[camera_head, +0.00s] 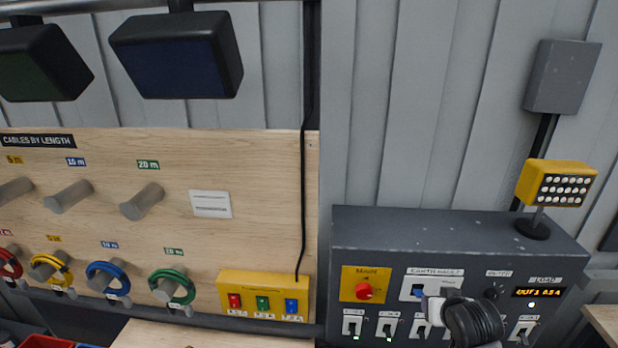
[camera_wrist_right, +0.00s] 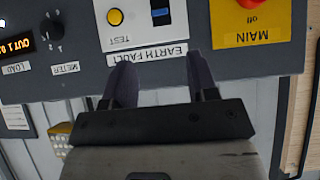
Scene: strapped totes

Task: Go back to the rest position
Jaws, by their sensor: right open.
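My right gripper (camera_wrist_right: 162,72) is open and empty in the wrist view. Its two dark fingers are spread in front of the EARTH FAULT plate (camera_wrist_right: 146,54), which appears upside down there. I cannot tell whether the fingertips touch the panel. In the head view the dark wrist of my right arm (camera_head: 474,322) is at the lower right, in front of the grey control box (camera_head: 380,235), and hides part of its lower switches. My left gripper is not in view.
The box carries a red MAIN knob (camera_head: 364,291), a blue earth-fault switch (camera_head: 417,293) and a lit orange display (camera_head: 538,292). A yellow lamp (camera_head: 556,184) stands on top. At left, a wooden board (camera_head: 260,190) holds pegs with coloured cable coils and a yellow button box (camera_head: 262,283).

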